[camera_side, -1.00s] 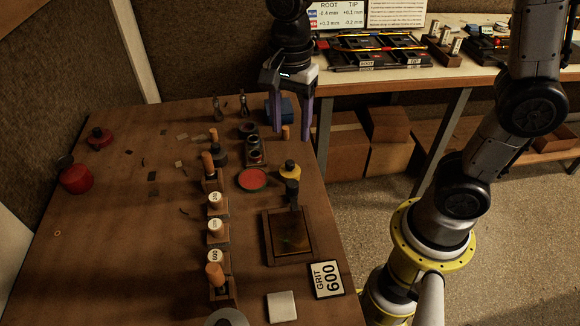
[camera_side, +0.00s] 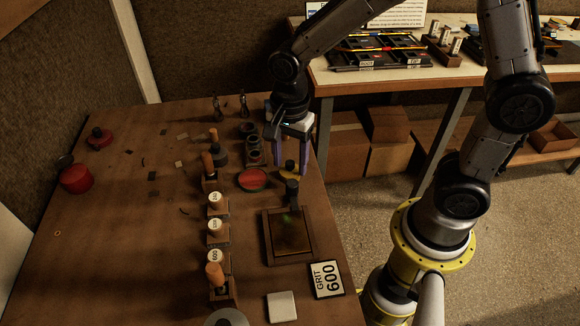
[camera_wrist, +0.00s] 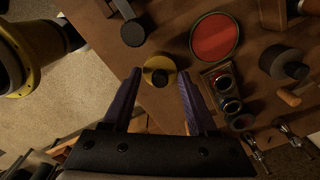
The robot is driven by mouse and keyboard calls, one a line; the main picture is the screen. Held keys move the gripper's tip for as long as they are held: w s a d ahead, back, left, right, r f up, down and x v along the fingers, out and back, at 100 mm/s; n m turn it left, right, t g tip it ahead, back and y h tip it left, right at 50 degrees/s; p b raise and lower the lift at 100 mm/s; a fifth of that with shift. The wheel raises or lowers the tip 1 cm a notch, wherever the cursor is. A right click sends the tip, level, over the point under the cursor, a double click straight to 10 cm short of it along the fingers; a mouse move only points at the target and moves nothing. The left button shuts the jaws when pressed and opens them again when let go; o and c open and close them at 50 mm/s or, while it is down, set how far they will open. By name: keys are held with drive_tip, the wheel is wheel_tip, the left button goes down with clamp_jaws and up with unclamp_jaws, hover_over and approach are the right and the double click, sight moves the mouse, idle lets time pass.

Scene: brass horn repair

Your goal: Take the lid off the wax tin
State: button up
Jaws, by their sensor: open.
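A small round yellow tin (camera_side: 293,176) with a dark knob on its lid stands near the table's right edge. I take it for the wax tin; no label is readable. It also shows in the wrist view (camera_wrist: 153,65), lid on. My gripper (camera_side: 291,168) points down over this tin, jaws open. In the wrist view, the fingertips of my gripper (camera_wrist: 159,74) appear on either side of the tin with nothing held between them. The exact height left above the tin is hard to tell.
A red-topped round dish (camera_side: 252,179) lies just left of the tin. A rack with dark round jars (camera_side: 254,157) stands behind it. A dark cylinder (camera_side: 292,190) and a framed plate (camera_side: 290,235) are in front. Red pots (camera_side: 75,179) stand far left.

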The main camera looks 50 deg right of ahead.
clamp_jaws()
drive_tip(key=shift+r, duration=0.1)
idle(0.3)
